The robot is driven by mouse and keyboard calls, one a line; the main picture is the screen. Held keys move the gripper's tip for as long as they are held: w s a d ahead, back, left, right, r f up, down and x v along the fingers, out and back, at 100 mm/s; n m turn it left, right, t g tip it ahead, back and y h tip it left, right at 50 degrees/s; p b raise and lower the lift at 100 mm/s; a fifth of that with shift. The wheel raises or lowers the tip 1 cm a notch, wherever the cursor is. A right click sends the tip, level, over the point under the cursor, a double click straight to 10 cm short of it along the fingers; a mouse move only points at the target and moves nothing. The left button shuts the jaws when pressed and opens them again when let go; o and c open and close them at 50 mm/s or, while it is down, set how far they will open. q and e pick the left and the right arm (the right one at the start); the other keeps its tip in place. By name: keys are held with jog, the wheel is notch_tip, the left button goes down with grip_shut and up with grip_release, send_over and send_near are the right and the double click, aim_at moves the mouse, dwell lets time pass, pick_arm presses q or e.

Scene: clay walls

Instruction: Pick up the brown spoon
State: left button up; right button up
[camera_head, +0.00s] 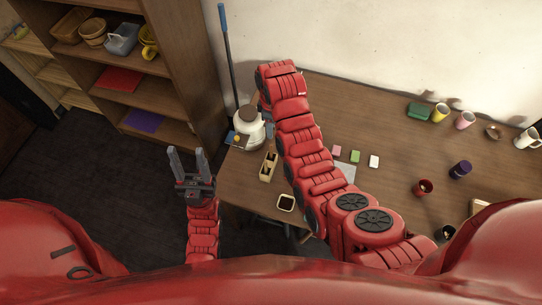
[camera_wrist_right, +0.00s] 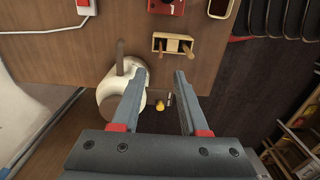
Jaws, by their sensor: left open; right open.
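A small light wooden holder (camera_head: 268,167) stands near the left end of the table. It also shows in the right wrist view (camera_wrist_right: 173,37), with slim brown pieces (camera_wrist_right: 187,47) in its compartments. One may be the brown spoon, but they are too small to tell, and I see no clear spoon elsewhere. My right gripper (camera_wrist_right: 160,80) is open and empty, its fingertips below the holder in the wrist view. In the head view its fingers are hidden behind my right arm. My left gripper (camera_head: 187,162) is open and empty, left of the table over the dark floor.
A white pot (camera_head: 248,128) stands at the table's left edge, close to my right gripper's finger (camera_wrist_right: 112,103). A dark square cup (camera_head: 286,202) is near the holder. Mugs and cups stand at the right. A wooden shelf (camera_head: 185,65) stands at left.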

jog(key=b, duration=0.8)
send_over(271, 151)
jog(key=f, duration=0.9)
jog(key=shift+w+d, duration=0.15)
jog(key=shift+w, duration=0.1)
jog(key=shift+f+p, duration=0.75)
jog(key=shift+p, duration=0.05)
jog(key=shift+f, duration=0.2)
jog(key=shift+f+p, duration=0.15)
jog(key=shift+p, duration=0.3)
notch_tip(271, 151, down, 3)
jog(key=shift+s+r+p, duration=0.1)
jog(key=shift+s+p, duration=0.05)
jog(key=shift+p, duration=0.8)
jog(key=shift+f, duration=1.05)
grip_shut()
